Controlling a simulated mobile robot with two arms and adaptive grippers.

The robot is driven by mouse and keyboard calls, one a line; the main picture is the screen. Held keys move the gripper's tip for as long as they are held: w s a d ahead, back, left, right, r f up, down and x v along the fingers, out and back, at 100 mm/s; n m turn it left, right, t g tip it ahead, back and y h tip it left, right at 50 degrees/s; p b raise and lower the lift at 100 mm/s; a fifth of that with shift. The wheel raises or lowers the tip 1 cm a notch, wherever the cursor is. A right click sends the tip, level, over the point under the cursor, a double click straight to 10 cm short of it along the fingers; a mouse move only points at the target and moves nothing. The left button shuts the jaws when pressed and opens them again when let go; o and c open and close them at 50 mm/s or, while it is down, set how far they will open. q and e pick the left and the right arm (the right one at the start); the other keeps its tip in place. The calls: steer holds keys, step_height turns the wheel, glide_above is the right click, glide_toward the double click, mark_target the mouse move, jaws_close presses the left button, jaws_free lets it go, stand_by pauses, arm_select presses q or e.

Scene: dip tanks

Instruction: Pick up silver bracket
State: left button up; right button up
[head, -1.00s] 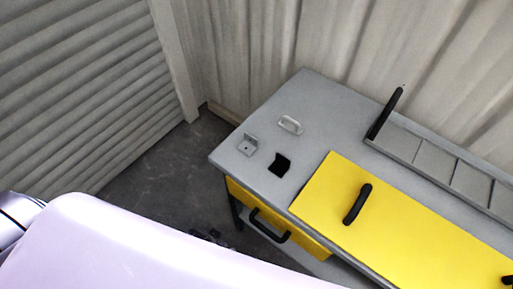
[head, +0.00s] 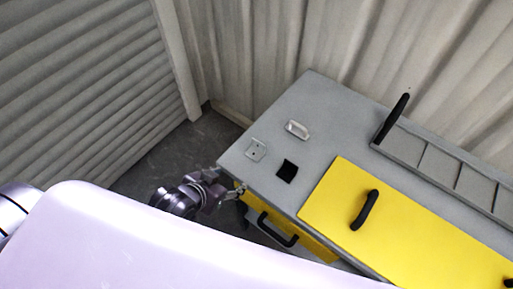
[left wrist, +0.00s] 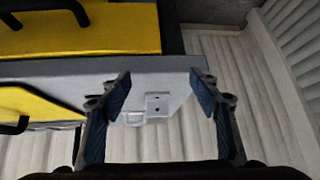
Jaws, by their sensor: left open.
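The silver bracket (head: 256,150) lies on the grey bench top near its left end in the head view. It is a small angled plate with holes, and it also shows in the left wrist view (left wrist: 157,104), between and beyond the fingers. My left gripper (head: 240,189) is just off the bench's front left edge, short of the bracket and not touching it. Its two blue-padded fingers (left wrist: 160,80) are wide apart with nothing between the pads. My right gripper is not in view.
A silver oval ring-like part (head: 297,130) and a black square piece (head: 287,171) lie near the bracket. A yellow lid (head: 400,215) with a black handle covers the bench further right. A yellow drawer (head: 318,246) is below. A corrugated wall stands behind.

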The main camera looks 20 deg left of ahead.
mark_target(258, 144)
arm_select(q)
steer(key=w+t, duration=0.1)
steer(key=w, duration=0.1)
steer(key=w+d+r+t+h, duration=0.1)
steer(key=w, duration=0.1)
steer(key=w+r+m+t+h, duration=0.1)
steer(key=t, duration=0.1)
steer(key=shift+w+d, duration=0.15)
steer(key=shift+w, duration=0.25)
steer(key=shift+w+d+r+t+h, duration=0.1)
steer(key=shift+w+r+t+h, duration=0.25)
steer(key=shift+h, duration=0.25)
steer(key=shift+r+x, duration=0.2)
steer(key=shift+x, duration=1.15)
steer(key=p+x, duration=0.1)
steer(key=x, duration=0.3)
steer(key=shift+w+d+p, duration=0.1)
steer(key=shift+w+p, duration=0.05)
steer(key=shift+p, duration=0.15)
steer(key=shift+w+d+f, duration=0.15)
steer(key=shift+w+f, duration=0.1)
steer(key=shift+w, duration=0.05)
steer(key=c, duration=1.2)
steer(key=shift+c, duration=0.5)
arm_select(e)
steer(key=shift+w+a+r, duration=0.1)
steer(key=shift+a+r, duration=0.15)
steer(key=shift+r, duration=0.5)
arm_select(q)
steer(key=shift+r, duration=0.15)
